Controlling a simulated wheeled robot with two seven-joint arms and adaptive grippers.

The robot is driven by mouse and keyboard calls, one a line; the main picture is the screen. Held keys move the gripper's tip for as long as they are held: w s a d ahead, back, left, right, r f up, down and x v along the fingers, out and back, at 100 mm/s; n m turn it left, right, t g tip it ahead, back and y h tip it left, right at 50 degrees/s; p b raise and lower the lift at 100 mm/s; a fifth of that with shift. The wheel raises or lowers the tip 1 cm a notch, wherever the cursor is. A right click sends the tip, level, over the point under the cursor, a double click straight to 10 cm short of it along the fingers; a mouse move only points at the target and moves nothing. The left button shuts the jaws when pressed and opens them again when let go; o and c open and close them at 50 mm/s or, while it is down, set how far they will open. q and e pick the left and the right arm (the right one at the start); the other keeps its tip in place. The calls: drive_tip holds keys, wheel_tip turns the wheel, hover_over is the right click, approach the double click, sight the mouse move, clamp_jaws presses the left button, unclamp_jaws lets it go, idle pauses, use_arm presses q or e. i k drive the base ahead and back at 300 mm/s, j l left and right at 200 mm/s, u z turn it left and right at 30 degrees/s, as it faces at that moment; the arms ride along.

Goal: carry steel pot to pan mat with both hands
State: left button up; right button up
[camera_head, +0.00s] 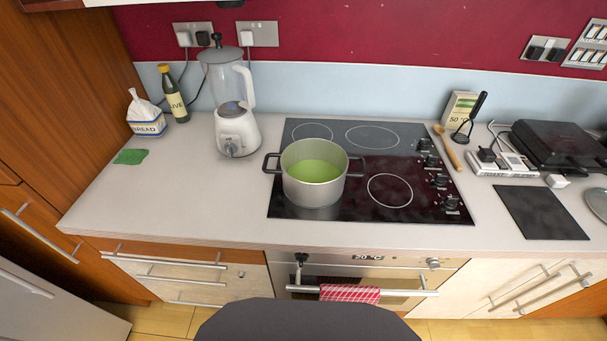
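The steel pot (314,190) stands upright on the front left part of the black hob. It holds green contents and has a dark loop handle on its left and right sides. A dark, flat rectangular mat (541,212), which looks like the pan mat, lies bare on the counter to the right of the hob. Neither of my grippers is in view, and nothing is holding the pot.
The hob (413,209) has knobs along its right side. A blender (236,128) stands behind and left of the pot. A wooden spoon (449,150), a masher (468,121) and a black appliance (556,145) are at the right. The left counter front is clear.

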sight(539, 211)
drive_tip(key=l+u, duration=0.35)
drive_tip(key=l, duration=0.2)
drive_tip(key=l+u, duration=0.35)
drive_tip(key=l, duration=0.15)
drive_tip(key=l+u, duration=0.3)
drive_tip(key=l, duration=0.25)
drive_tip(key=k, duration=0.05)
